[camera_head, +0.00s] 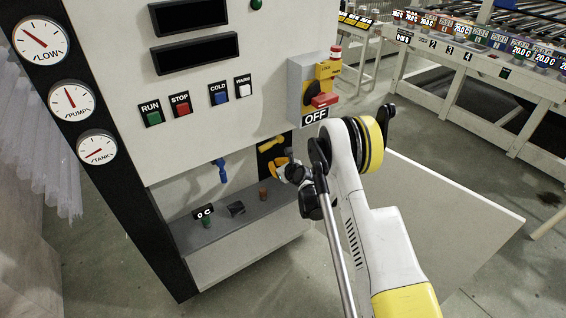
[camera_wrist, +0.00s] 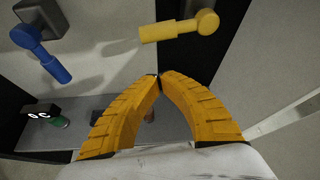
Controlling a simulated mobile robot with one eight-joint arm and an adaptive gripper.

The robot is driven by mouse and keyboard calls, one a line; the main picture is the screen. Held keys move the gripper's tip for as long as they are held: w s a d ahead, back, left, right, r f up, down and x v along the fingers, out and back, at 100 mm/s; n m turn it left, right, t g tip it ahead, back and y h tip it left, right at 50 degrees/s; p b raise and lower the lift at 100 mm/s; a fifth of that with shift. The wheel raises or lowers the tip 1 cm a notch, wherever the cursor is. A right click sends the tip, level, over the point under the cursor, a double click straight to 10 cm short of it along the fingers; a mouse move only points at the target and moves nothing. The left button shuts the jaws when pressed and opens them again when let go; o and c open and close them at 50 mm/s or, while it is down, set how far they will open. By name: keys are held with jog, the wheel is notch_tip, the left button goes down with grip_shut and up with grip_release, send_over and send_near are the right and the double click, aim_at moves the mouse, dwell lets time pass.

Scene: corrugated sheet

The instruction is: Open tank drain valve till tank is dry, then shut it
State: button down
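A yellow valve lever (camera_head: 270,143) sticks out from the dark panel edge in the cabinet's recess; it lies nearly level in the wrist view (camera_wrist: 165,31). A blue valve lever (camera_head: 221,172) hangs down to its left; it also shows in the wrist view (camera_wrist: 48,57). No label tells me which is the tank drain. The TANK gauge (camera_head: 97,148) has its needle pointing to the lower left. My gripper (camera_wrist: 158,78) has its yellow fingertips together, with nothing visible between them. It sits below the yellow lever, apart from it, and also shows in the head view (camera_head: 277,168).
Below the levers is a grey shelf (camera_head: 240,214) with a green piece labelled "0 C" (camera_head: 206,220) and a brownish cylinder (camera_head: 263,194). The red switch on the yellow plate (camera_head: 321,98) reads OFF.

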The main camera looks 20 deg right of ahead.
aim_at(270, 145)
jog(key=b+x, duration=0.4)
jog(key=x, duration=0.5)
jog(key=shift+s+a+r+b, duration=0.1)
jog(key=shift+s+r, duration=0.05)
jog(key=shift+r, duration=0.5)
jog(key=shift+s+a+r+b, duration=0.1)
jog(key=shift+s+r, duration=0.05)
jog(key=shift+r, duration=0.5)
jog(key=shift+s+a+r+b, duration=0.1)
jog(key=shift+s+r, duration=0.05)
jog(key=shift+r, duration=0.5)
jog(key=shift+a+r, duration=0.15)
jog(key=shift+r, duration=0.2)
